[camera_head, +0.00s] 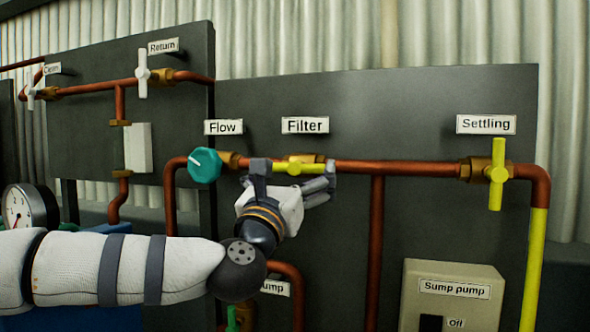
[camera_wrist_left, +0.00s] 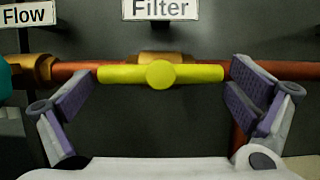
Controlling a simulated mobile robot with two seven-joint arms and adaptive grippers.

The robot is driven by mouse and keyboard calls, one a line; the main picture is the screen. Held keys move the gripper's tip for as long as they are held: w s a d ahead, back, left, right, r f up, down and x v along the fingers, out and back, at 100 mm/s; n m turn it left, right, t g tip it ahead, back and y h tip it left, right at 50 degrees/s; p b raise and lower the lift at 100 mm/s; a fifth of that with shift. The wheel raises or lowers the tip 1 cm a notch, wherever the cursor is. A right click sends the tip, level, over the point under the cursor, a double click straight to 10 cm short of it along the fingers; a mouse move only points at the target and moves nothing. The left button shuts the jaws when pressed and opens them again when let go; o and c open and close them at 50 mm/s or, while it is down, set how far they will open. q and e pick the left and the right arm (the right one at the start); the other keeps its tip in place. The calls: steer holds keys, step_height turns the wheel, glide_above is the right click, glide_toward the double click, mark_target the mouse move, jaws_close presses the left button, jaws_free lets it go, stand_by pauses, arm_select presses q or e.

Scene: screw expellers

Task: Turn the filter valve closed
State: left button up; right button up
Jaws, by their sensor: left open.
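The filter valve has a yellow bar handle (camera_head: 296,168) that lies level, in line with the copper pipe, under the "Filter" label (camera_head: 305,125). In the left wrist view the yellow handle (camera_wrist_left: 160,75) spans most of the gap between my fingers. My left gripper (camera_head: 293,182) is open at the valve, with one finger near each end of the handle. The wrist view shows the left gripper (camera_wrist_left: 160,105) with its pads wide apart, left and right of the bar. I cannot tell if either pad touches it. My right gripper is not in view.
A teal flow knob (camera_head: 205,165) sits close left of my gripper. The settling valve (camera_head: 497,174) has an upright yellow handle at the right. A sump pump box (camera_head: 452,296) stands below. A gauge (camera_head: 28,207) is at the far left, and a white return valve (camera_head: 142,74) is above.

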arm_select(q)
steer(key=shift+w+d+r, duration=0.15)
steer(key=shift+w+d, duration=0.05)
steer(key=shift+w, duration=0.3)
steer(key=c, duration=0.9)
